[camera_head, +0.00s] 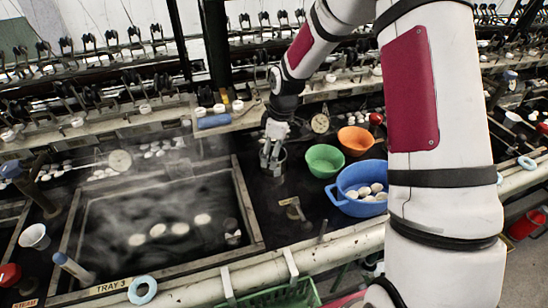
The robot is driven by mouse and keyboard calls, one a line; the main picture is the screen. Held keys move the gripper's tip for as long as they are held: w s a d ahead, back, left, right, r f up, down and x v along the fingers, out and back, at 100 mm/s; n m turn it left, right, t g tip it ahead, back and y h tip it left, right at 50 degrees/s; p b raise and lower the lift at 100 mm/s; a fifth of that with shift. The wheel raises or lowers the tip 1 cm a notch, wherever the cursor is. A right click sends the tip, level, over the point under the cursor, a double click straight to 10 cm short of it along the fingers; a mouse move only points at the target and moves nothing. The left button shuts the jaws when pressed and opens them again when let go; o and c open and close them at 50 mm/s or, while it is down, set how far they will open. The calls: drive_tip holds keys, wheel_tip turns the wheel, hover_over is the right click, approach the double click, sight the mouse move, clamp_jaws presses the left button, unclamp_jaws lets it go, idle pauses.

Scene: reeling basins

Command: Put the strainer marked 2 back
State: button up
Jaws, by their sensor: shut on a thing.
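My gripper (272,150) points down over the dark surface between the steaming basin and the green bowl. It is shut on a small grey cup-shaped thing (281,162), mostly hidden by the fingers. I cannot tell whether this is the strainer, and no mark 2 is readable. A pale round disc with a thin handle (120,160) lies at the back left. Another pale round disc (320,124) is behind and right of my gripper.
The basin labelled TRAY 3 (254,218) holds steaming dark water and several white cocoons. A green bowl (325,160), an orange bowl (356,140) and a blue basin with cocoons (345,203) stand right of my gripper. A small brass-coloured handled tool (293,206) lies in front.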

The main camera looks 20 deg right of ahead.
drive_tip(key=shift+f, duration=1.15)
drive_tip(key=shift+f, duration=0.1)
drive_tip(key=o, duration=1.6)
drive_tip(key=shift+o, duration=0.2)
wheel_tip(320, 180, up, 12)
drive_tip(key=s+d, duration=0.1)
drive_tip(key=s+r+m+t+h, duration=0.15)
drive_tip(key=s+r+m, duration=0.35)
drive_tip(key=s+r, duration=0.9)
drive_tip(key=s+r+m+t, duration=0.2)
drive_tip(key=s+m, duration=0.3)
drive_tip(key=s, duration=1.2)
drive_tip(key=shift+a+r+m, duration=0.3)
drive_tip(key=shift+a+m, duration=0.1)
